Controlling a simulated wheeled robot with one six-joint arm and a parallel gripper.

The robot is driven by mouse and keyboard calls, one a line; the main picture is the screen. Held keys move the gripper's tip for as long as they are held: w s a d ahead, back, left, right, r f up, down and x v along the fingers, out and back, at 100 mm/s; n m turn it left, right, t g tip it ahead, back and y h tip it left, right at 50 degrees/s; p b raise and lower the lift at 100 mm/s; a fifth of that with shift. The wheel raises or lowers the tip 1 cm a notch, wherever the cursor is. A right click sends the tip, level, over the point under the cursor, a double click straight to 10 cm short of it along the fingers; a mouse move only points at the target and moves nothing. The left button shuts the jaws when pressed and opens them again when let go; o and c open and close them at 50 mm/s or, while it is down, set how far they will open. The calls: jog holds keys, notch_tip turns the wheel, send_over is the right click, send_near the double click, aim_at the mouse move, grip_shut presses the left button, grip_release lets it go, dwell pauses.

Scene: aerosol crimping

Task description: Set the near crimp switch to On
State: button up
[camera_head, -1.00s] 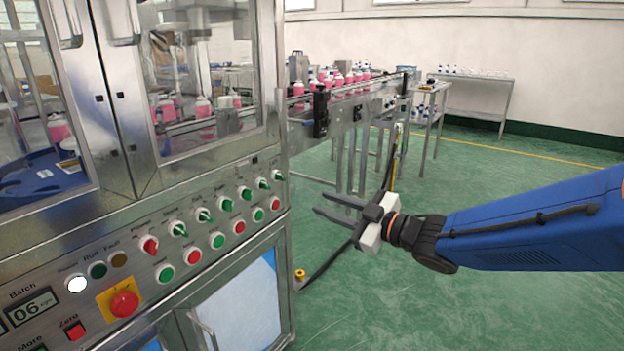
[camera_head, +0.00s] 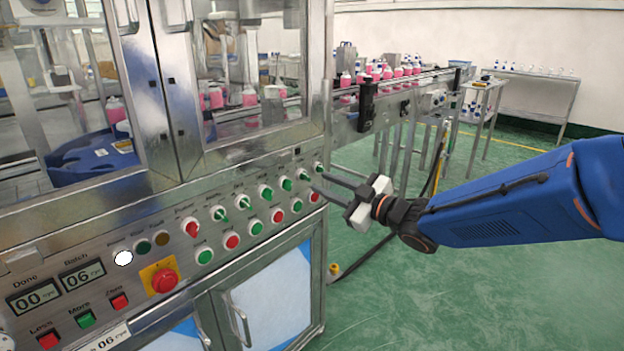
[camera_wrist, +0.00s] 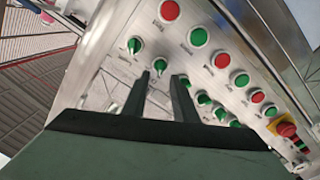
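A row of rotary switches runs along the upper part of the machine's control panel. In the head view these include a red knob (camera_head: 190,228) and several green knobs (camera_head: 265,193). The labels above them are too small to read, so I cannot tell which one is the near crimp switch. My gripper (camera_head: 319,183) is in front of the right end of this row, its two fingers apart and empty. In the wrist view my gripper (camera_wrist: 169,72) points at the panel, with one green knob (camera_wrist: 160,64) just beyond the fingertips and another (camera_wrist: 134,45) to its upper left.
Red and green push buttons (camera_head: 232,241) sit below the switches. A red emergency stop (camera_head: 164,280) on a yellow plate is farther left, near the digital displays (camera_head: 84,275). A conveyor (camera_head: 420,82) with pink bottles extends behind my gripper.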

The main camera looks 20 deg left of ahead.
aim_at(308, 177)
jog(key=shift+x, duration=2.7)
grip_shut()
